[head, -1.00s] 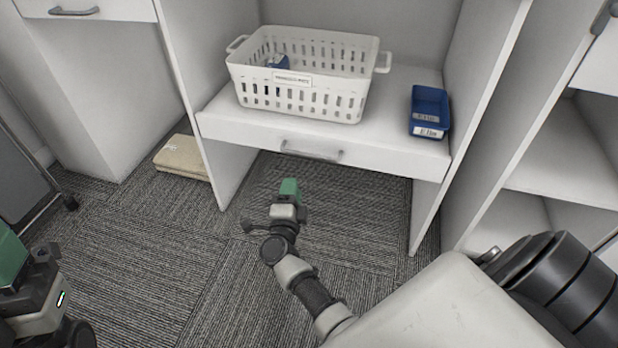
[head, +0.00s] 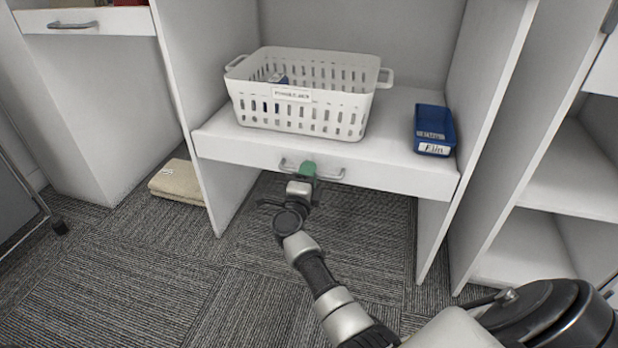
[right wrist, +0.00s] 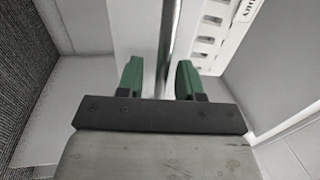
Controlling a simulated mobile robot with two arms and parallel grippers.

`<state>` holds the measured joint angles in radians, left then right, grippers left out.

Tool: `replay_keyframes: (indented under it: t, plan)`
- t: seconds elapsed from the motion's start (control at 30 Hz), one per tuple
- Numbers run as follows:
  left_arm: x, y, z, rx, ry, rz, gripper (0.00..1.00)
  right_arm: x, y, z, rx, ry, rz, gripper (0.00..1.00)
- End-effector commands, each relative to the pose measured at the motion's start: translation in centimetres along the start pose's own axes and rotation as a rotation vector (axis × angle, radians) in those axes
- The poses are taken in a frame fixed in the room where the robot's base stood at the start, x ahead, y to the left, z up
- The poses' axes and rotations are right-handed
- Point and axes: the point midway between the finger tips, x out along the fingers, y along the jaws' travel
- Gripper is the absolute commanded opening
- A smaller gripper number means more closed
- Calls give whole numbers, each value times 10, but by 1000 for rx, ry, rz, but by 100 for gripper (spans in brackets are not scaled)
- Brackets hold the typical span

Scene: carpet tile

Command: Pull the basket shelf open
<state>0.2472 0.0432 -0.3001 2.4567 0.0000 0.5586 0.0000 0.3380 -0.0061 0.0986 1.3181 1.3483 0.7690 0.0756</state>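The basket shelf (head: 385,174) is a white pull-out shelf with a metal bar handle (head: 332,177) on its front. It bears a white slotted basket (head: 345,112) with a label. My right gripper (head: 307,170) is at the middle of the handle. In the right wrist view its green fingers (right wrist: 160,80) are apart, with the handle bar (right wrist: 168,50) running between them and gaps to both sides. The fingertips partly cover the handle in the head view. My left gripper is not in view.
A small blue bin (head: 433,131) stands on the shelf, right of the basket. White side panels flank the shelf. A folded beige cloth-like item (head: 178,180) lies on the carpet at left. The carpet (head: 170,270) in front is clear apart from my arm.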

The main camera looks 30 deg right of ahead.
Motion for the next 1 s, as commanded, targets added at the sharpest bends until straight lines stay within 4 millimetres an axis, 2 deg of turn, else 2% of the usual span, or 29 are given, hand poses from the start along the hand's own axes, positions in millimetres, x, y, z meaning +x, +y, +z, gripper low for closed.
replay_keyframes:
  t: [0.33, 0.57, 1.0]
  plan:
    - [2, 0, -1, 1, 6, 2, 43, 4, -1, 0, 0, 0, 0, 35]
    - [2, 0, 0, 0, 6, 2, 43, 4, 0, 0, 0, 0, 0, 0]
    - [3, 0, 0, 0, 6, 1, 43, 7, 0, -3, -1, -1, 1, 0]
